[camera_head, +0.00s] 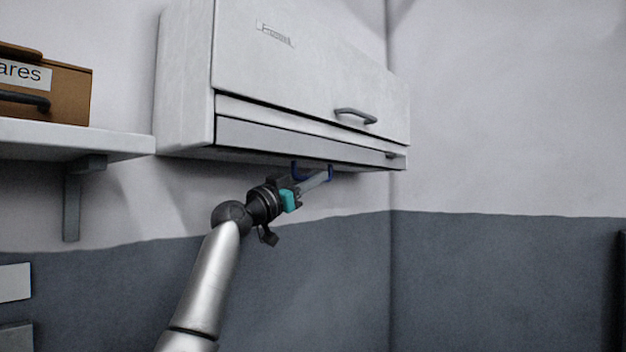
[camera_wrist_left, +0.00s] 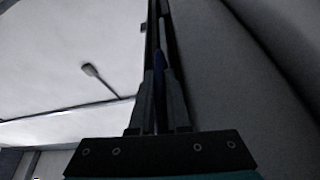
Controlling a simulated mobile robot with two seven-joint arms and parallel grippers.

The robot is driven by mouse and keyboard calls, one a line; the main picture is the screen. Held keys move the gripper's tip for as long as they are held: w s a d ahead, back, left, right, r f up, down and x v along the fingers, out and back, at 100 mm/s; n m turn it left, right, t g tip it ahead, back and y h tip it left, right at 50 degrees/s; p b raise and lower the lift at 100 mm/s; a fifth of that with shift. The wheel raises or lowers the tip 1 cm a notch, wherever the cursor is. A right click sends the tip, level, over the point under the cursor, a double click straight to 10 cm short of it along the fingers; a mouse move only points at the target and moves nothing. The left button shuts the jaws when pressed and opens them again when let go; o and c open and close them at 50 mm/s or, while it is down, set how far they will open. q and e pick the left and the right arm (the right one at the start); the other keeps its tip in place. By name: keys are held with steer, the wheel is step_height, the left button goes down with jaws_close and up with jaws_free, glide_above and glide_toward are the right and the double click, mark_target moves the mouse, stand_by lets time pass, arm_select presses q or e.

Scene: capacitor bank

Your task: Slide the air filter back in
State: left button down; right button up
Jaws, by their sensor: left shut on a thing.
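The white wall cabinet (camera_head: 300,65) hangs on the wall, with a slot-like strip (camera_head: 300,145) along its lower front edge. A dark blue handle-like piece (camera_head: 297,172) shows just under the cabinet's bottom edge; I take it to be part of the air filter, whose body I cannot make out. My left gripper (camera_head: 318,181) reaches up from below and is shut on this blue piece. In the left wrist view, the blue piece (camera_wrist_left: 159,65) shows between the narrow fingers, close to the cabinet's face. My right gripper is not in view.
A grey door handle (camera_head: 356,115) sticks out of the cabinet front. A white shelf (camera_head: 70,138) with a brown labelled box (camera_head: 60,90) is at the left. The wall below and right of the cabinet is clear.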

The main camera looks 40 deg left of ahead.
arm_select(q)
steer(key=shift+s+a+r, duration=0.1)
steer(key=shift+s+r, duration=0.15)
steer(key=shift+r, duration=0.25)
steer(key=c, duration=1.3)
jaws_free()
steer(key=o, duration=0.4)
steer(key=shift+w+f, duration=0.2)
steer(key=shift+f, duration=0.1)
steer(key=shift+s+f+b, duration=0.35)
steer(key=shift+s+b, duration=0.1)
steer(key=shift+s, duration=0.05)
steer(key=b+v, duration=0.3)
steer(key=v, duration=0.4)
steer(key=b+v, duration=0.4)
steer(key=v, duration=0.3)
steer(key=shift+s+r, duration=0.1)
steer(key=shift+r, duration=0.1)
